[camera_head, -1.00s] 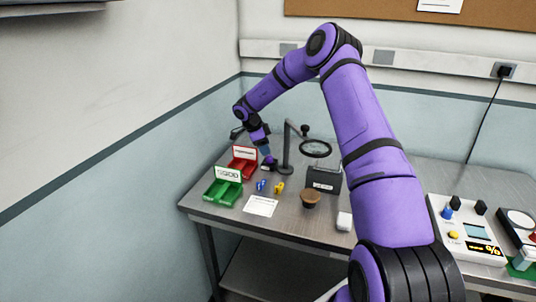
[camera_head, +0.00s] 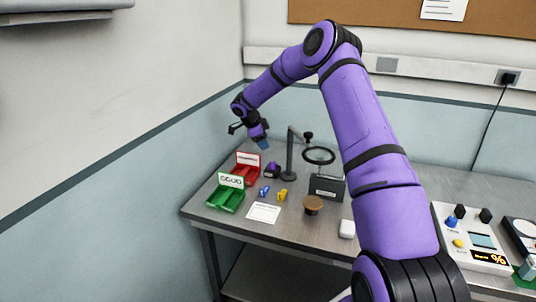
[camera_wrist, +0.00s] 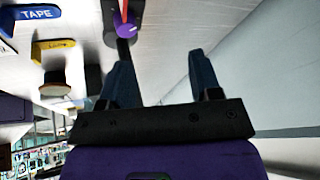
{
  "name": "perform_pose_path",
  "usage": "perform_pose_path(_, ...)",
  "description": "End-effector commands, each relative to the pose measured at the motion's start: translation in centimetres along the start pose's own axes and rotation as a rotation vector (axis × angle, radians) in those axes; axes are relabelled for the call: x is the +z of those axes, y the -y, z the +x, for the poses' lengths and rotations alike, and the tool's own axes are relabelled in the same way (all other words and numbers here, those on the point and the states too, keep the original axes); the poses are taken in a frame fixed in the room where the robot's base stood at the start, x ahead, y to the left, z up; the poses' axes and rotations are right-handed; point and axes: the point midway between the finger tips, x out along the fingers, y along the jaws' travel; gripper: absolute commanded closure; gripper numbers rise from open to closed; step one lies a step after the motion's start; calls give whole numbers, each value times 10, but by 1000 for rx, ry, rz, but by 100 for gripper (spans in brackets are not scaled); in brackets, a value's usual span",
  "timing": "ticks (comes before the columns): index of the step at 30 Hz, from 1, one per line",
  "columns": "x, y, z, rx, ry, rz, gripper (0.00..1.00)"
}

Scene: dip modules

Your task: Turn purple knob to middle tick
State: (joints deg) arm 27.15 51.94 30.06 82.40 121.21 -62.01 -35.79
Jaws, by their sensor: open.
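The purple knob (camera_head: 271,170) is on a small dark unit on the table, just right of the red bin. It also shows in the wrist view as a purple round shape (camera_wrist: 126,30) at the top edge. Its ticks and pointer angle are too small to read. My gripper (camera_head: 263,145) is above the knob and slightly left of it in the head view, apart from it. In the wrist view the two blue fingers of my gripper (camera_wrist: 163,80) are spread apart with nothing between them.
A red bin (camera_head: 246,171) and a green bin (camera_head: 226,197) stand at left. A magnifier stand (camera_head: 290,157) rises close right of the knob. Blue (camera_head: 264,191) and yellow (camera_head: 282,195) small parts, a paper (camera_head: 264,213) and a brown-topped round object (camera_head: 314,204) lie in front.

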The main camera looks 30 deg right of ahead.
Motion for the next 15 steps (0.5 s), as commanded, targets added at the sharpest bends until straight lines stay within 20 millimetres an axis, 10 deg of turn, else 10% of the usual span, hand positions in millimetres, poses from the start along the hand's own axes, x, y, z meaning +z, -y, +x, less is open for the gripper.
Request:
perform_pose_path(9, 17, 88, 14, -540, 84, -154, 42)
perform_pose_path(15, 39, 105, 5, -716, 220, -396, 42)
